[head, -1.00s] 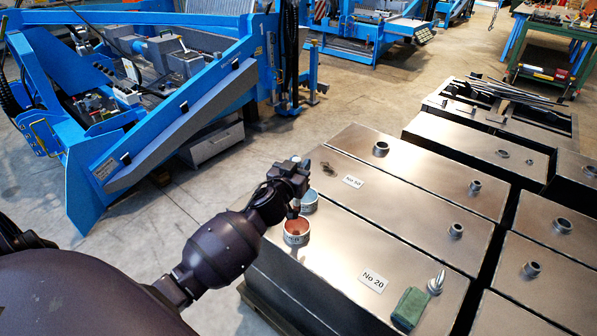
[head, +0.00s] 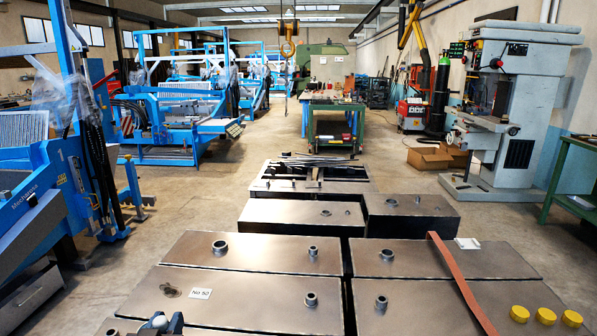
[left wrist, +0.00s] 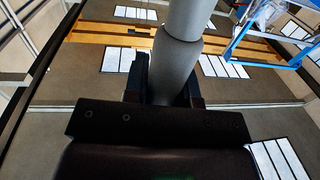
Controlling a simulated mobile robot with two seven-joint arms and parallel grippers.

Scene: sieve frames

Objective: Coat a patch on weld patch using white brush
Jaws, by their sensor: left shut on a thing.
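The weld patch, a dark rough spot (head: 172,290), lies on the near-left steel tank top (head: 240,287), left of a small "No 50" plate (head: 201,294). My left gripper (head: 160,324) shows only in part at the bottom edge of the head view, nearer to me than the patch and apart from it. In the left wrist view its fingers (left wrist: 163,85) are shut on a smooth light grey handle, which I take for the white brush (left wrist: 180,50). The brush's bristles are out of view. My right gripper is in neither view.
Short pipe stubs (head: 311,300) stand up from the tank tops. An orange-brown strip (head: 460,280) lies across the right-hand tanks, with yellow caps (head: 519,314) nearby. Blue machine frames (head: 60,215) stand at the left. The floor (head: 180,195) between is clear.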

